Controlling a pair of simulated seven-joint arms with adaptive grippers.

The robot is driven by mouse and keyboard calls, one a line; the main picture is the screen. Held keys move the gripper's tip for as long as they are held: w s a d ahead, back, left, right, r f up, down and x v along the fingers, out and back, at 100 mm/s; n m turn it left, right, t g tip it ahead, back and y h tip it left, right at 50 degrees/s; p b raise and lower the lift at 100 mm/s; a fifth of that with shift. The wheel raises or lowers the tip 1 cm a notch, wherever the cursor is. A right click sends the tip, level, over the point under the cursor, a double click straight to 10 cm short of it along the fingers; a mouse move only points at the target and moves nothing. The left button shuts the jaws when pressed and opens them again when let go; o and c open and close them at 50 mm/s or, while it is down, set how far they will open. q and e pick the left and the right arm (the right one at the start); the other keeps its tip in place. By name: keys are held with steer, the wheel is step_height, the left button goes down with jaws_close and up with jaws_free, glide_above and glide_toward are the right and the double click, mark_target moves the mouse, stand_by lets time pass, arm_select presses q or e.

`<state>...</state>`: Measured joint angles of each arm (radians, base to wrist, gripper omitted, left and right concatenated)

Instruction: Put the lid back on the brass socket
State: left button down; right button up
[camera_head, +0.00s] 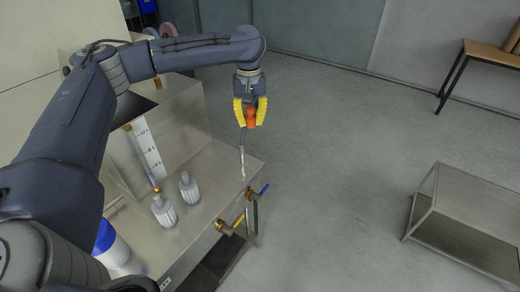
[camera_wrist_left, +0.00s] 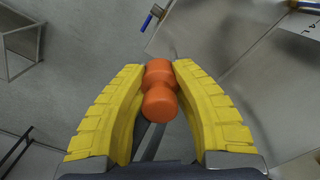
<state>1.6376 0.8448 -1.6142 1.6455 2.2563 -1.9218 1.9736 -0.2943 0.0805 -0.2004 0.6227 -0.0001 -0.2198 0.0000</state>
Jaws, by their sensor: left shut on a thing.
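My left gripper (camera_head: 250,117) is shut on an orange two-lobed piece (camera_wrist_left: 160,88), pinched between the yellow fingers. In the head view the orange piece (camera_head: 251,118) is held in the air near the far corner of the steel bench. A thin grey shaft (camera_head: 243,160) shows below it; I cannot tell if it belongs to the orange piece. Brass fittings (camera_head: 223,227) are on the bench's front side, one near a blue handle (camera_head: 264,188). I cannot tell which brass part is the socket. No separate lid can be made out. My right gripper is not in view.
Two ribbed grey bottles (camera_head: 189,187) (camera_head: 163,211) stand on the steel bench (camera_head: 205,215). A white scale panel (camera_head: 149,152) stands behind them. A blue-topped white container (camera_head: 108,243) is at the near left. A low steel table (camera_head: 470,215) stands right; floor between is clear.

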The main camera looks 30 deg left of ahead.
arm_select(q)
steer(key=w+a+r+n, duration=0.5)
steer(key=w+a, duration=0.1)
steer(key=a, duration=0.5)
steer(key=a+r+n, duration=0.2)
steer(key=a+n, duration=0.1)
steer(key=a, duration=0.3)
steer(key=a+r+n, duration=0.3)
steer(key=a, duration=0.4)
steer(key=a+r+n, duration=0.2)
steer(key=a+r, duration=0.1)
steer(key=a, duration=0.3)
steer(key=shift+a+n, duration=0.4)
steer(key=s+a+n, duration=0.1)
steer(key=a, duration=0.1)
steer(key=s+a+r+n, duration=0.1)
steer(key=s+a+n, duration=0.1)
steer(key=a, duration=0.1)
steer(key=s+a+r+n, duration=0.1)
steer(key=a, duration=0.2)
steer(key=shift+s+a+n+t, duration=0.1)
steer(key=shift+s+n+t, duration=0.05)
steer(key=shift+n+t, duration=0.2)
steer(key=shift+s+a+n, duration=0.15)
steer(key=shift+a+n, duration=0.05)
steer(key=shift+n, duration=0.05)
steer(key=shift+s+a+f, duration=0.1)
steer(key=shift+f, duration=3.15)
steer(key=shift+f, duration=0.15)
